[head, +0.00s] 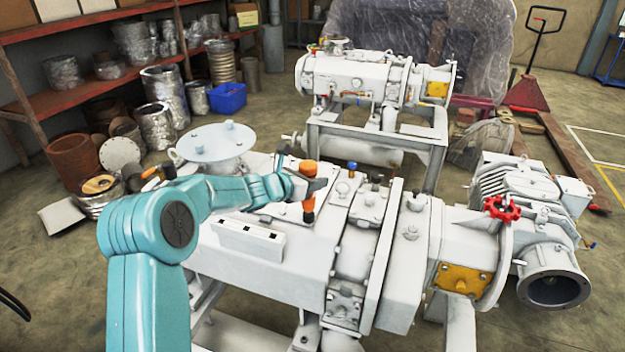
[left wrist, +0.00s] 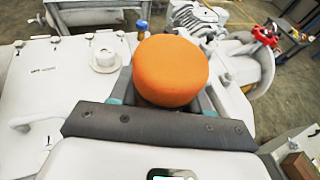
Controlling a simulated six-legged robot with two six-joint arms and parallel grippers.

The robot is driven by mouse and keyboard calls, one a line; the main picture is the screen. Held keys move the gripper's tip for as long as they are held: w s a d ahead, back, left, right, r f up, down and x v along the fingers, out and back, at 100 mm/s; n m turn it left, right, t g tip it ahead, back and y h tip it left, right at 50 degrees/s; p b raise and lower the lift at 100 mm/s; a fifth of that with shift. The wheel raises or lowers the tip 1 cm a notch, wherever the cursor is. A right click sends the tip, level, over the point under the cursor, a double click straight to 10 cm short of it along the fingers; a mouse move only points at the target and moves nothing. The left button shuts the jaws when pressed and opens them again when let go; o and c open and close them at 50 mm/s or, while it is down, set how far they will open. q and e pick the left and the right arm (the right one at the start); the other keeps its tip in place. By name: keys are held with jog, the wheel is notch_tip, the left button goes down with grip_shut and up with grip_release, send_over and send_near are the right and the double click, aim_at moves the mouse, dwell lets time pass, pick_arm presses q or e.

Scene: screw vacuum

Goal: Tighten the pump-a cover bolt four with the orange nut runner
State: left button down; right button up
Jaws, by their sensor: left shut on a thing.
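My left gripper (head: 316,187) is shut around the orange nut runner (head: 309,169) and holds it upright over the top of the near white pump (head: 290,262). The runner's lower end is at the pump's top cover; I cannot tell whether it sits on a bolt. In the left wrist view the runner's round orange top (left wrist: 172,70) fills the middle and hides what is under it. A white cover (left wrist: 50,85) with several bolts lies to its left, one raised bolt (left wrist: 104,58) close beside it. My right gripper is not in view.
A second white pump (head: 350,80) stands behind. A red handwheel (head: 502,208) and yellow plate (head: 462,279) are at the right. A round flanged lid (head: 216,142) is left of the cover. Shelves with pots (head: 130,45) and a blue bin (head: 228,98) stand at the back left.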

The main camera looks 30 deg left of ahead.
aim_at(306, 165)
pick_arm(q)
jog(key=shift+f+b, duration=0.3)
jog(key=shift+b, duration=0.2)
dwell(0.4)
jog(key=shift+r, duration=0.1)
jog(key=shift+w+r+p, duration=0.1)
jog(key=shift+r+p, duration=0.8)
jog(key=shift+r, duration=0.05)
jog(key=shift+r+p, duration=1.25)
jog(key=shift+r, duration=0.4)
jog(key=shift+f, duration=0.1)
